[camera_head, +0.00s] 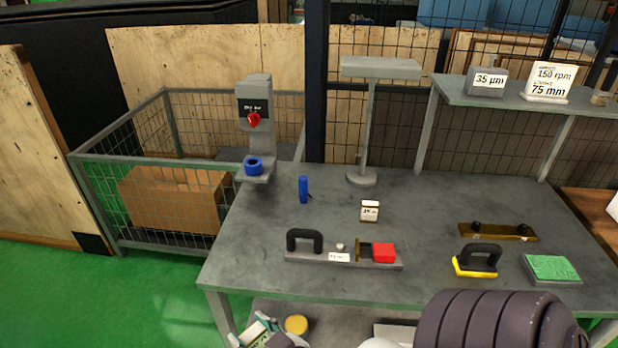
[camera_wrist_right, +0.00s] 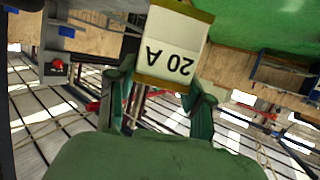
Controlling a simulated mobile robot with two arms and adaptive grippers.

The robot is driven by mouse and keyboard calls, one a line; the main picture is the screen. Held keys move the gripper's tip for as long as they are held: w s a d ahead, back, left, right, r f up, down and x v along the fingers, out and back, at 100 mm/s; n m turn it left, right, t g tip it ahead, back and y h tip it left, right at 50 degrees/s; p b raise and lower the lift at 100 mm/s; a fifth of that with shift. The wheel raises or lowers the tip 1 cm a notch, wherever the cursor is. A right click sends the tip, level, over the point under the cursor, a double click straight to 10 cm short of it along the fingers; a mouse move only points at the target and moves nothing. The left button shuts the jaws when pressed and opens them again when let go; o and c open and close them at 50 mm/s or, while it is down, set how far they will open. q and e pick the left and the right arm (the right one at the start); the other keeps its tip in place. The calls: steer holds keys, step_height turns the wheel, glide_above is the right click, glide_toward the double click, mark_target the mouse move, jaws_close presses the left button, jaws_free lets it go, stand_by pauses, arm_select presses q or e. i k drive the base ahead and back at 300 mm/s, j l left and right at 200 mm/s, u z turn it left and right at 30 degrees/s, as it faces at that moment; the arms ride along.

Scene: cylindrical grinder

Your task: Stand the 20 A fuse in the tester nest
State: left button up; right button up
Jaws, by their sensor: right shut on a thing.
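The 20 A fuse is a white block with gold-brown ends; its label is upside down in the right wrist view (camera_wrist_right: 172,45). My right gripper (camera_wrist_right: 162,95) is shut on it, with a green finger at each side. In the head view the gripper (camera_head: 258,336) is low at the bottom edge, in front of the bench, with the fuse (camera_head: 253,332) tilted and partly cut off. A grey stand (camera_head: 258,95) with a red knob is at the bench's back left. The blue ring (camera_head: 253,165) on its foot looks like the tester nest. My left gripper is not in view.
The grey bench (camera_head: 330,225) carries a blue cylinder (camera_head: 303,189), a small labelled white block (camera_head: 370,210), a fixture with black handle (camera_head: 304,240) and red block (camera_head: 384,252), and a yellow-based handle (camera_head: 476,261). A lamp (camera_head: 380,67) rises at the back. Bench space before the stand is clear.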

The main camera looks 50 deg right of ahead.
mark_target(365, 254)
steer(key=k+l+u, duration=0.35)
steer(key=l, duration=0.3)
steer(key=k+l+u, duration=0.2)
steer(key=l+u, duration=0.15)
steer(key=l, duration=0.25)
steer(key=k+l+u, duration=0.35)
steer(key=k+l, duration=0.55)
steer(key=l+u, duration=0.05)
steer(key=l, duration=0.05)
